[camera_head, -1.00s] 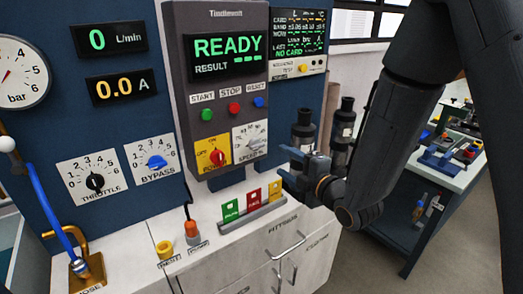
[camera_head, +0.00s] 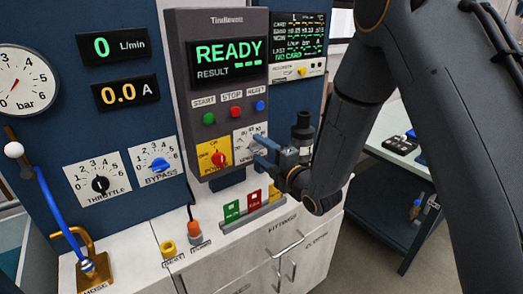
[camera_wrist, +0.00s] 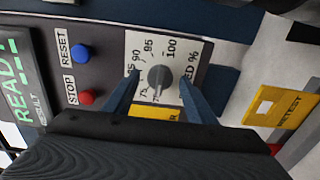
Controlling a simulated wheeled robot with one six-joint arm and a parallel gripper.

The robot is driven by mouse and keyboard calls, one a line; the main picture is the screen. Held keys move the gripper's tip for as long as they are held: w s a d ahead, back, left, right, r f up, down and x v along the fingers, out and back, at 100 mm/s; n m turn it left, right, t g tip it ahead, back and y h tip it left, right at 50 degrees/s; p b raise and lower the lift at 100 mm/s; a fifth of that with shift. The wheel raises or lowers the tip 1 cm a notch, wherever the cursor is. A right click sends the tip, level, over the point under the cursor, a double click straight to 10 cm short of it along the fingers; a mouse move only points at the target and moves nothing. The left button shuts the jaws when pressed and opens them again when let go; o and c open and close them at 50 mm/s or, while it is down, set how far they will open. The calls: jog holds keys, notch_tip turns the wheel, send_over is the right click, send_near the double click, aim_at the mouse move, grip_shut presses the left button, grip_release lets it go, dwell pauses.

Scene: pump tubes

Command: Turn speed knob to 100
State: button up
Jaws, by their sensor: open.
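In the wrist view the two blue fingers of my gripper (camera_wrist: 161,84) are open, one on each side of the knob, with gaps showing. In the head view my gripper (camera_head: 258,151) is at the speed dial plate (camera_head: 246,136) and partly covers it, hiding the knob.
The yellow power switch plate (camera_head: 214,155) with a red knob is just left of the speed dial. Start, stop and reset buttons (camera_head: 235,112) sit above it. Coloured cards (camera_head: 254,198) stand in a rack below. A dark cylinder (camera_head: 302,132) stands right of the dial.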

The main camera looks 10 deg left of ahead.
jog(key=shift+c, duration=0.5)
jog(key=c, duration=0.9)
jog(key=shift+c, duration=0.2)
